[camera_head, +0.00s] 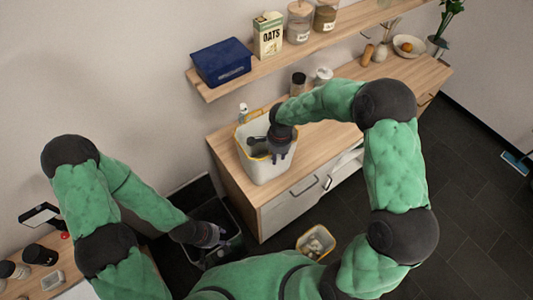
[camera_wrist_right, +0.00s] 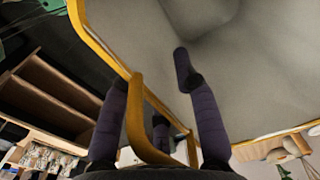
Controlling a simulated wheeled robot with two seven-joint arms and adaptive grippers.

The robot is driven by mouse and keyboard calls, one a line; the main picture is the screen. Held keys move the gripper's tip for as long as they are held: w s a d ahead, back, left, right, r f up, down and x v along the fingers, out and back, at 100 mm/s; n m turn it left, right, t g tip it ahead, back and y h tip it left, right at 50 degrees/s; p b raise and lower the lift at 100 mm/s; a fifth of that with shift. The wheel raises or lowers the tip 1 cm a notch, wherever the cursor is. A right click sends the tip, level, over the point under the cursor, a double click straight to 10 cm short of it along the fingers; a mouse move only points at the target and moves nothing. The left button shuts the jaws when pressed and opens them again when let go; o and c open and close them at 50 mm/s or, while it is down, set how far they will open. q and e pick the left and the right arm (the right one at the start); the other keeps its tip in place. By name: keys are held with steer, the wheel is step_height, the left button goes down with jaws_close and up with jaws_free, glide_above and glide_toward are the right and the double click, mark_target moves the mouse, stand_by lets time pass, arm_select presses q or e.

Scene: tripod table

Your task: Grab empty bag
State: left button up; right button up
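A pale grey bag (camera_head: 264,168) with a yellow rim stands upright on the wooden counter in the head view. In the right wrist view its grey inside (camera_wrist_right: 255,75) and yellow rim (camera_wrist_right: 102,40) fill much of the picture. My right gripper (camera_head: 279,152) is at the bag's top opening; in the right wrist view its dark fingers (camera_wrist_right: 165,110) are spread on both sides of a yellow handle (camera_wrist_right: 136,115), not visibly closed on it. My left gripper (camera_head: 208,235) is over a dark bin (camera_head: 234,254) on the floor; its fingers are too dark to read.
The counter (camera_head: 320,140) carries a jar, and a shelf (camera_head: 300,55) above holds a blue box (camera_head: 221,62), an oats carton (camera_head: 268,34) and jars. A small yellow-rimmed container (camera_head: 316,242) is below the counter.

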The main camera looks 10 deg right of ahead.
steer(key=shift+s+r, duration=0.1)
jaws_close()
stand_by(0.3)
